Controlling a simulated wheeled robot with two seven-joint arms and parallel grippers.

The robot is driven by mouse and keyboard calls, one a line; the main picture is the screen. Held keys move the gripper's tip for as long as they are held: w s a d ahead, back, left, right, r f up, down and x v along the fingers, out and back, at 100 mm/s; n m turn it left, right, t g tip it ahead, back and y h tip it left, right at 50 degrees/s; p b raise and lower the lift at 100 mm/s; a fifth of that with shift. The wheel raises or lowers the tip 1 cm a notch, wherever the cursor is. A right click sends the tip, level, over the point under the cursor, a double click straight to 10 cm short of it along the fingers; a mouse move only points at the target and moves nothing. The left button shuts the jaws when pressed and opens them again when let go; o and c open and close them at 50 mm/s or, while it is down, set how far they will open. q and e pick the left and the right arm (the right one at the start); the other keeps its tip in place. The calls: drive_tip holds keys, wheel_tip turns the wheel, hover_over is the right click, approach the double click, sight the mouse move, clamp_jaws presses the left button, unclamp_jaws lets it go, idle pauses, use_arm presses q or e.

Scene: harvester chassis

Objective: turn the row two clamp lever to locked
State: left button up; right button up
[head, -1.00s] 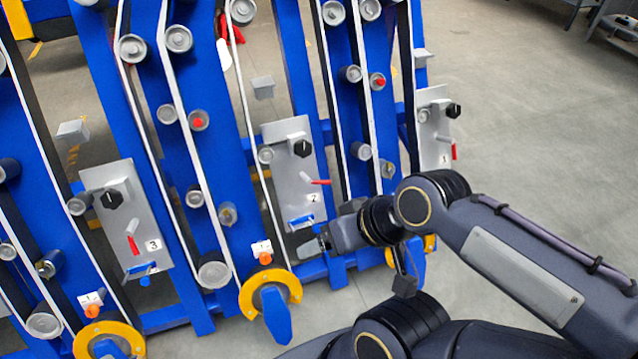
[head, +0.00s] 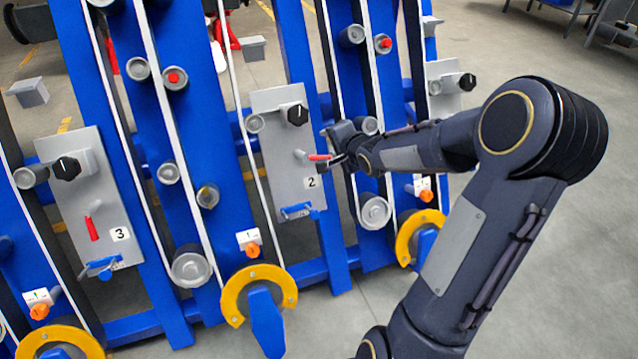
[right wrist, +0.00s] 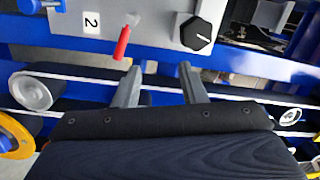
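The row two clamp lever (head: 319,157) is a small red handle on the grey plate marked 2 (head: 277,140). In the head view it points right, roughly level. In the right wrist view the red lever (right wrist: 122,42) sits just beyond the left fingertip. My right gripper (head: 340,160) is at the lever's tip, beside the plate. In the right wrist view my right gripper (right wrist: 158,68) has its two fingers apart with nothing between them. Whether a finger touches the lever I cannot tell. My left gripper is not in view.
A black knob (head: 297,115) sits above the lever on the same plate, and a blue latch (head: 296,211) below. Plate 3 (head: 80,200) with its own red lever stands left. Rollers and white belts flank plate 2. Open floor lies right.

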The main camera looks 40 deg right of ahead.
sight(318, 158)
drive_tip(key=w+d+f+m+t+y+b, duration=0.1)
drive_tip(key=w+d+f+m+b, duration=0.1)
drive_tip(key=f, duration=0.4)
drive_tip(key=w+d+f+m+t+b, duration=0.2)
drive_tip(key=f+b, duration=0.1)
drive_tip(key=f, duration=0.4)
drive_tip(key=b+x, duration=0.2)
drive_tip(key=x, duration=0.4)
drive_tip(key=shift+w, duration=0.45)
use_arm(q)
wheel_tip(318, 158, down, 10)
use_arm(e)
drive_tip(key=shift+w+d, duration=0.1)
drive_tip(key=shift+w, duration=0.45)
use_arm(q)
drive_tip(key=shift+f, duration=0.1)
use_arm(e)
clamp_jaws()
